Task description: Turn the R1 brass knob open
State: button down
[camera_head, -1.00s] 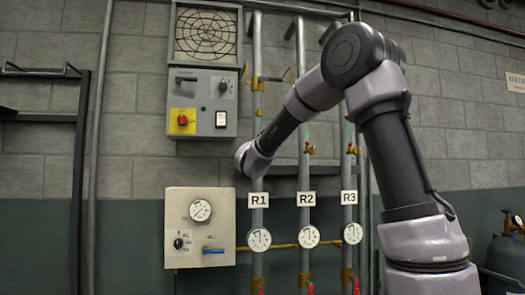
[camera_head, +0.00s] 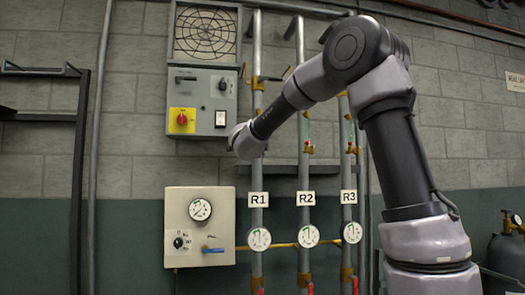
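The R1 pipe (camera_head: 257,178) is the leftmost of three vertical pipes and carries a white R1 label (camera_head: 258,199). A gauge (camera_head: 259,239) sits below the label. My arm's rounded wrist end (camera_head: 246,141) is in front of the R1 pipe, at about the height of the small brass and red valves on R2 (camera_head: 308,149) and R3 (camera_head: 352,149). No R1 knob shows at that height; my wrist covers that part of the pipe. My gripper's fingers are not visible. A brass fitting (camera_head: 258,82) shows higher on R1.
A grey control box (camera_head: 204,88) with a red knob on yellow hangs left of the pipes. A beige gauge panel (camera_head: 178,212) with a blue lever is below it. A horizontal grey rail (camera_head: 283,168) runs behind the pipes. Red handles are at the bottom.

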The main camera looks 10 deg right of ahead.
jog(key=shift+f, duration=0.1)
dwell(0.3)
jog(key=shift+c, duration=2.2)
grip_release()
jog(key=shift+s, duration=0.1)
jog(key=shift+s+a, duration=0.2)
jog(key=shift+s, duration=0.15)
jog(key=v, duration=0.9)
jog(key=shift+s, duration=0.4)
